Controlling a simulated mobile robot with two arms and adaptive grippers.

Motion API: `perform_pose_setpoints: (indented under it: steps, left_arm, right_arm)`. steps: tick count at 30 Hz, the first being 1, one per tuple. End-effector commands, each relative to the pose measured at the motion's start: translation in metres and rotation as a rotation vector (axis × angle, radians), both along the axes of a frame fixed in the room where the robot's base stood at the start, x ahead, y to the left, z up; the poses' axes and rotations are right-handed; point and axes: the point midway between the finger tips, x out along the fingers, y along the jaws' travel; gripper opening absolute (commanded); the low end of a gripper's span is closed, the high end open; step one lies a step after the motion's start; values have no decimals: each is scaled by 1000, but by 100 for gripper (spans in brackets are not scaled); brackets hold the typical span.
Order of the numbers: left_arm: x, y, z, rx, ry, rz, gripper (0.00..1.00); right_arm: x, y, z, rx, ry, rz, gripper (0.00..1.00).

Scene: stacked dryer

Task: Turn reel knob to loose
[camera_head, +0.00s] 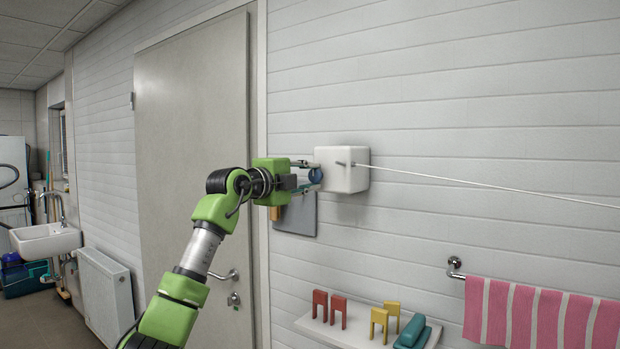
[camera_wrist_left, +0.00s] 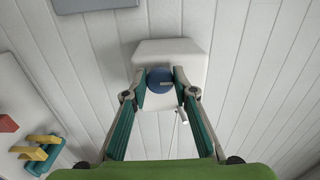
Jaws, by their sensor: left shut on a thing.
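The white reel box (camera_head: 345,168) is fixed to the white panelled wall, with a thin white line running from it to the right. Its round blue knob (camera_head: 316,175) is on the side facing my left gripper. My left gripper (camera_head: 312,175) reaches in from the left and is shut on the knob. In the left wrist view, the two fingers stand on either side of the blue knob (camera_wrist_left: 159,80), which has a small grey pointer mark toward the right. A small grey peg (camera_wrist_left: 181,115) shows on the box front. My right gripper is not in view.
A shelf (camera_head: 340,329) below holds red and yellow pegs and a teal item. A pink striped towel (camera_head: 540,315) hangs on a rail at the right. A grey panel (camera_head: 297,214) is on the wall just below the gripper. A closed door (camera_head: 190,130) is behind my arm.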

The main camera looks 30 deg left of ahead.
Motion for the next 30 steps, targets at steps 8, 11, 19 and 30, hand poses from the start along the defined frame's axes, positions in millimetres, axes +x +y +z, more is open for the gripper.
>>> perform_pose_setpoints:
  steps: [8, 11, 19, 30]
  left_arm:
    - [0, 0, 0, -2, -1, 0, 36]
    - [0, 0, 0, -1, -1, 0, 42]
    - [-1, 0, 0, 0, -1, 0, 42]
    - [-45, 8, 0, 4, -2, 1, 42]
  right_arm:
    - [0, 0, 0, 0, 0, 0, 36]
    - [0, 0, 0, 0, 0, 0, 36]
    - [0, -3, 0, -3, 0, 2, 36]
    - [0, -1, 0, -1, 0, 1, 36]
